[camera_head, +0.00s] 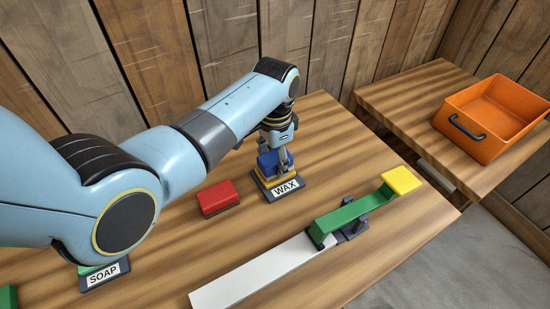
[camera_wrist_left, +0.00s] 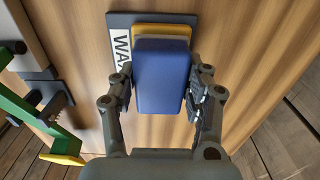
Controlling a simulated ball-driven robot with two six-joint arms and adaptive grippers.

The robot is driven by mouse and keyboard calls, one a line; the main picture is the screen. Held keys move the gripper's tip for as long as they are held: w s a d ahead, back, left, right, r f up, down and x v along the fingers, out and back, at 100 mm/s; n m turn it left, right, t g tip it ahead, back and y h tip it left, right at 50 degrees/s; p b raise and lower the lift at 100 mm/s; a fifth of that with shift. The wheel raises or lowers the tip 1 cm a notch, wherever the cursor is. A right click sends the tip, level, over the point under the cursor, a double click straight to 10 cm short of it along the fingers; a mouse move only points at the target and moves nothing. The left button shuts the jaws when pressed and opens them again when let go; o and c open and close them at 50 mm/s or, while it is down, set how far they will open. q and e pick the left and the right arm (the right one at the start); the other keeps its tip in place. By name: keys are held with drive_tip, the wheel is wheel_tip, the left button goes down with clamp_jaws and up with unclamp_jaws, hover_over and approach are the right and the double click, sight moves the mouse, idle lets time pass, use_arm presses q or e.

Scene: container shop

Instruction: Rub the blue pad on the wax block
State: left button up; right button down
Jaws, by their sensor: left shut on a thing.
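The blue pad (camera_head: 268,163) is between the fingers of my left gripper (camera_head: 281,157), which is shut on it. The pad also shows in the left wrist view (camera_wrist_left: 160,76), with a finger on each side. The yellow wax block (camera_head: 266,178) is directly below the pad, on a dark base with a WAX label (camera_head: 286,188). In the left wrist view the pad covers most of the wax block (camera_wrist_left: 163,30), and only a yellow edge shows. The pad looks to be on or just above the block; I cannot tell whether they touch. My right gripper is not in view.
A red block (camera_head: 218,198) lies left of the wax. A green lever with a yellow end (camera_head: 402,180) and a white strip (camera_head: 262,275) are in front. A SOAP label (camera_head: 103,275) shows at the lower left. An orange bin (camera_head: 490,118) stands on the right table.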

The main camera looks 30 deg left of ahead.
sight(275, 157)
use_arm(q)
drive_tip(key=shift+f, duration=0.5)
idle(0.3)
drive_tip(key=shift+s+f, duration=0.1)
idle(1.4)
wheel_tip(275, 157, up, 2)
drive_tip(key=shift+r+p, duration=0.15)
drive_tip(key=shift+p, duration=1.1)
wheel_tip(275, 157, up, 3)
drive_tip(key=p, duration=0.3)
drive_tip(key=shift+r+p, duration=0.15)
drive_tip(key=shift+p, duration=0.15)
drive_tip(key=shift+r+p, duration=0.85)
drive_tip(key=shift+p, duration=0.1)
drive_tip(key=shift+f, duration=0.1)
